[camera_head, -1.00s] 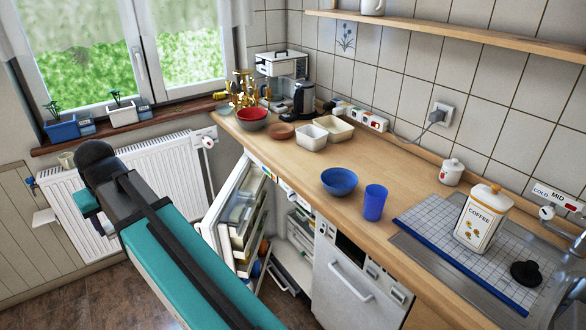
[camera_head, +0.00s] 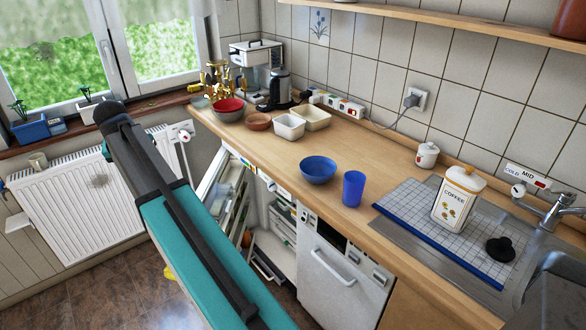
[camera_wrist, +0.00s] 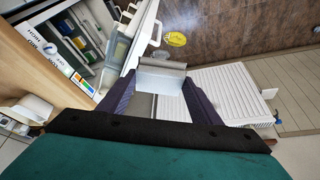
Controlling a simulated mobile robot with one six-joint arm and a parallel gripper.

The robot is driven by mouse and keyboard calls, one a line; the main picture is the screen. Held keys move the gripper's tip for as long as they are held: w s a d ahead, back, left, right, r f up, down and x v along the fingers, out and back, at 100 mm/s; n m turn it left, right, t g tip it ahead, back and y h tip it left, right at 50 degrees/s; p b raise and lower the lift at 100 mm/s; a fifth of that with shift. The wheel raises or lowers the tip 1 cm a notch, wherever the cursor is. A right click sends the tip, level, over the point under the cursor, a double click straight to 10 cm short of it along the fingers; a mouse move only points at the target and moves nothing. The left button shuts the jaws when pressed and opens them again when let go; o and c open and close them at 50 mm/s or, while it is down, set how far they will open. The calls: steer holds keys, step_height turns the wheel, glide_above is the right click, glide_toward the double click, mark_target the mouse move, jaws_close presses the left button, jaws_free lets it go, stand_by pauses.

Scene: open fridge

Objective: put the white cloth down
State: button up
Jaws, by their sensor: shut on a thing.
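In the wrist view my gripper (camera_wrist: 160,72) points down past the open fridge, over the floor side. Its two dark purple fingers close in on a pale grey-white, flat piece between their tips. I take this to be the white cloth (camera_wrist: 161,82); its folds are not clear. It hangs in front of the white radiator in this view, and I cannot tell how high it is above the floor. In the head view my arm hides the gripper and the cloth.
The fridge (camera_head: 270,248) stands open under the counter, and its door (camera_head: 213,200) sticks out beside my arm. The radiator (camera_head: 80,205) is on the left. A yellow thing (camera_wrist: 175,39) lies on the brown floor (camera_wrist: 225,30). The wooden counter (camera_head: 265,158) has clear patches between bowls.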

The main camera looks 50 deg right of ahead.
steer(key=s+d+m+g+h, duration=0.1)
steer(key=s+d+m, duration=0.1)
steer(key=d, duration=0.9)
steer(key=s+d+m, duration=0.2)
steer(key=s+d, duration=0.1)
steer(key=d, duration=0.8)
steer(key=s+d+m+g, duration=0.1)
steer(key=s+d+m, duration=0.1)
steer(key=s+d, duration=0.5)
steer(key=s+d+f+m, duration=0.1)
steer(key=s+d+m, duration=0.1)
steer(key=s+d, duration=0.6)
steer(key=s+d+f+m+g, duration=0.1)
steer(key=s+d+m, duration=0.1)
steer(key=s+d, duration=0.6)
steer(key=shift+s+d+f+g+h+p, duration=0.1)
steer(key=shift+s+d+g+h+p, duration=0.1)
steer(key=shift+d, duration=1.6)
steer(key=shift+s+d+g+h+p, duration=0.1)
steer(key=shift+d+h+p, duration=0.1)
steer(key=shift+d, duration=1.55)
steer(key=s+d+m, duration=0.1)
steer(key=s+d, duration=0.3)
steer(key=s, duration=0.4)
steer(key=s+d+m+g, duration=0.1)
steer(key=s+d, duration=0.3)
steer(key=s, duration=0.5)
steer(key=shift+f+m, duration=0.45)
steer(key=shift+m, duration=0.05)
steer(key=shift+f, duration=0.1)
